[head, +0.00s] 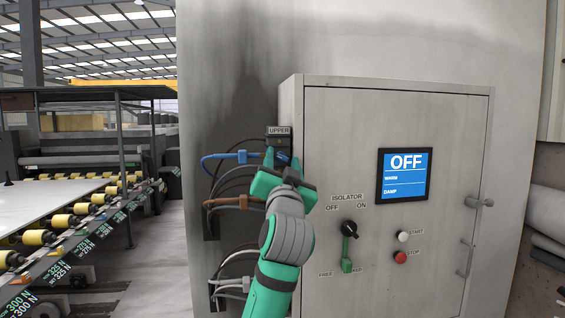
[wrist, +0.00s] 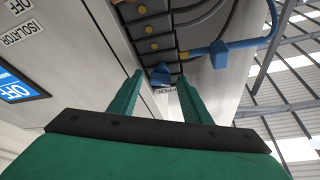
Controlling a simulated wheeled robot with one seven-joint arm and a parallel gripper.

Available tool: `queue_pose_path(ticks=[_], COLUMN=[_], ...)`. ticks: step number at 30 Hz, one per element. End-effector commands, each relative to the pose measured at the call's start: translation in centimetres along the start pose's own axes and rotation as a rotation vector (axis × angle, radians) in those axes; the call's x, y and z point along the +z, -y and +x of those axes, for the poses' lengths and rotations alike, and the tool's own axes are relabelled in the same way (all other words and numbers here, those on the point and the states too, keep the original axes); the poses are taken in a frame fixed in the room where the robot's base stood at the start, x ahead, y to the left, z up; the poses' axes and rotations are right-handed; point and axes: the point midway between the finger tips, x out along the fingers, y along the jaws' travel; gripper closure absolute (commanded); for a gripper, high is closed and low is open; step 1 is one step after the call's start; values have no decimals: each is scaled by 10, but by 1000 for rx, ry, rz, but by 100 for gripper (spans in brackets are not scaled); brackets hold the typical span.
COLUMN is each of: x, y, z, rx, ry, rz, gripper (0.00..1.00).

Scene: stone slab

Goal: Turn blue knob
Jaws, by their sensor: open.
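A small blue knob (wrist: 160,73) shows in the wrist view beside the UPPER label, at the end of a dark block. In the head view the blue knob (head: 283,159) is just below that label, mostly hidden behind my gripper. My green gripper (head: 281,174) is raised in front of the block at the cabinet's left side. In the wrist view my gripper (wrist: 160,79) has its two fingers apart. The knob appears in the gap between the fingertips. I cannot tell whether either finger touches it.
A blue connector (head: 242,156) with a cable and a brown connector (head: 243,202) lie left of my gripper. The cabinet (head: 340,120) has an OFF screen (head: 404,175), an isolator switch (head: 348,235), a white START button (head: 404,237) and a red STOP button (head: 400,257). A roller conveyor (head: 70,220) stands far left.

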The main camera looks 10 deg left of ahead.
Motion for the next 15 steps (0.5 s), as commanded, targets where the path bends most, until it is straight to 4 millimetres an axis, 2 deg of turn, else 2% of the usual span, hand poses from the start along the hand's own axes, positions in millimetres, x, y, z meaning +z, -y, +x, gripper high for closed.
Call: queue_pose_path(ticks=[2,7,8,15], x=[0,0,0,0], y=[0,0,0,1], z=[0,0,0,0], rx=[0,0,0,4], ry=[0,0,0,0], rz=[0,0,0,13], gripper=[56,94,97,97])
